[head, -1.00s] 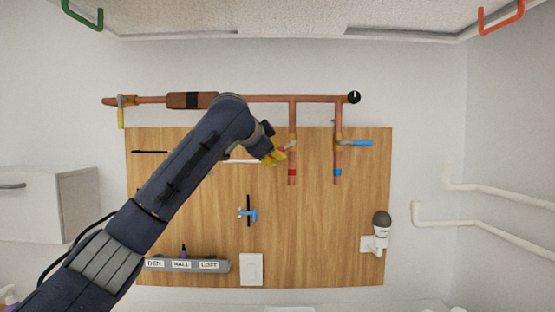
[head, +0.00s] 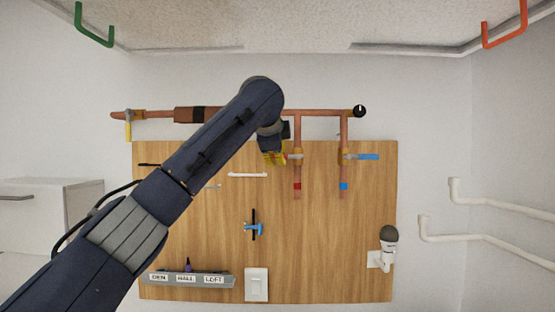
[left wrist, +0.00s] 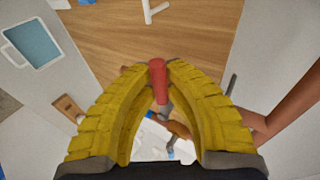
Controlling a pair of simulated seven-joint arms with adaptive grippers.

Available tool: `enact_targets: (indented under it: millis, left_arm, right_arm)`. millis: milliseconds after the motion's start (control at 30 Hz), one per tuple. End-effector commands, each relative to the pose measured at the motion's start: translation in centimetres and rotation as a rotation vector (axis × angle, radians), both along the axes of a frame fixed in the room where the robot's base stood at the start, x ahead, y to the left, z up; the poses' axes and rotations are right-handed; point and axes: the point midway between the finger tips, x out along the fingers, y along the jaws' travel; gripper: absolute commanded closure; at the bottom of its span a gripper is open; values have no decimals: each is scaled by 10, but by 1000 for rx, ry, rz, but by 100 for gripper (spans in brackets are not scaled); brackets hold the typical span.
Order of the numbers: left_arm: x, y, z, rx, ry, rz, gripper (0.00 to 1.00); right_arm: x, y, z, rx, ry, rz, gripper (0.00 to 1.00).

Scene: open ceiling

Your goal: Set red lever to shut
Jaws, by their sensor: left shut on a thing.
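The red lever (left wrist: 158,82) is between the yellow fingertips of my left gripper (left wrist: 158,70) in the left wrist view, which are closed on it. In the head view, my left gripper (head: 273,157) is just left of the valve (head: 296,156) on the red-banded pipe (head: 297,175). The lever's grey shank stands out left from this valve, about level, across the pipe. Its red grip is mostly hidden by the fingers there. My right gripper is not in view.
A blue lever (head: 364,157) stands out right from the neighbouring pipe. A yellow lever (head: 128,131) hangs down at the far left of the copper pipe (head: 320,112). A wooden board (head: 340,240) holds a blue-handled item (head: 254,228), switches and a lamp (head: 388,236).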

Motion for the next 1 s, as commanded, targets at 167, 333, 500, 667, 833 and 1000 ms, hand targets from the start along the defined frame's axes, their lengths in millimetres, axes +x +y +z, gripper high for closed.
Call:
enact_targets:
  millis: [167, 333, 500, 667, 833, 1000]
  left_arm:
    - [0, 1, 1, 7, -3, 2, 100]
    - [0, 1, 1, 7, -3, 2, 100]
    - [0, 1, 1, 6, -3, 2, 77]
    - [0, 0, 1, 5, -2, 1, 63]
    - [0, 0, 1, 5, -2, 1, 63]
    - [-5, 1, 5, 5, -2, 0, 63]
  right_arm:
    - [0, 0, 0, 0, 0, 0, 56]
    - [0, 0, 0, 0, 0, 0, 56]
    - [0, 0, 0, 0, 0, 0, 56]
    - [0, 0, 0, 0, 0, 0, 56]
    - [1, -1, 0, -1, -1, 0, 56]
    - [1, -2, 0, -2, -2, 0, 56]
